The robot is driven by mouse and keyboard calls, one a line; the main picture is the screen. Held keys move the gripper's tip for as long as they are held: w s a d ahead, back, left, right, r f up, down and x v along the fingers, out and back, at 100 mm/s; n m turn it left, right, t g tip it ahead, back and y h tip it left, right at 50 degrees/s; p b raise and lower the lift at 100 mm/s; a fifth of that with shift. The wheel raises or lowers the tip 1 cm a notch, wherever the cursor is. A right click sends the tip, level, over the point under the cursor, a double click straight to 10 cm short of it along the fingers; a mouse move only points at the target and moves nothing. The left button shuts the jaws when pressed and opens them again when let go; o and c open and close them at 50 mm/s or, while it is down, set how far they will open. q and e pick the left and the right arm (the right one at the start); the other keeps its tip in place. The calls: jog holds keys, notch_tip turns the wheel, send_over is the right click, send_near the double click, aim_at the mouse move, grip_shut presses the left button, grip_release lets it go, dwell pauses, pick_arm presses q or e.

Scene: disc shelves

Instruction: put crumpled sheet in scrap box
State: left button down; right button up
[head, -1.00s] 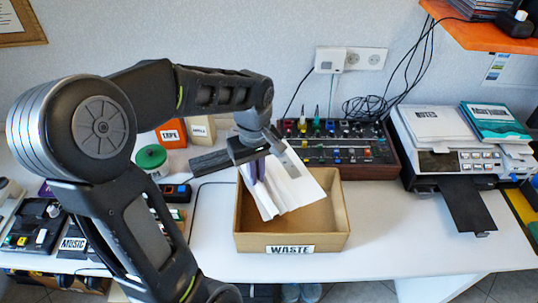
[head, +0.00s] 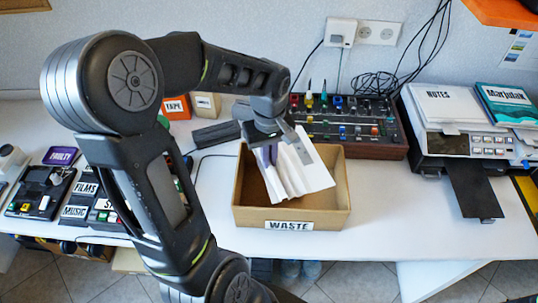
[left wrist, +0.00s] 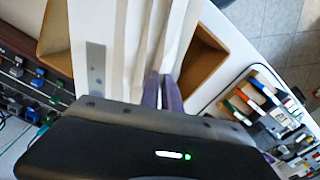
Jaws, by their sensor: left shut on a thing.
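The crumpled sheet (head: 305,178) is white and folded, with a grey strip on it. My left gripper (head: 271,152) is shut on its upper part, with purple fingers pinching it. The sheet hangs at the open top of a brown cardboard box labelled WASTE (head: 244,216), its lower part within the box outline. I cannot tell whether it touches the bottom. In the left wrist view the fingers (left wrist: 161,92) clasp the sheet (left wrist: 140,40), and box walls (left wrist: 203,62) show on both sides of it. My right gripper is not in view.
A mixer with coloured knobs (head: 350,128) stands behind the box, and a printer (head: 455,140) with a black tray (head: 473,190) stands to the right. Labelled boxes and devices, including one marked MUSIC (head: 74,212), lie on the left. The table right of the box is clear.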

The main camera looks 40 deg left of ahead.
pick_arm(q)
jog(key=shift+f+b, duration=0.8)
jog(key=shift+f, duration=0.75)
jog(key=c, duration=1.5)
grip_release()
jog(key=shift+r, duration=0.2)
notch_tip(320, 180, up, 8)
jog(key=shift+f, duration=0.2)
jog(key=shift+f, duration=0.1)
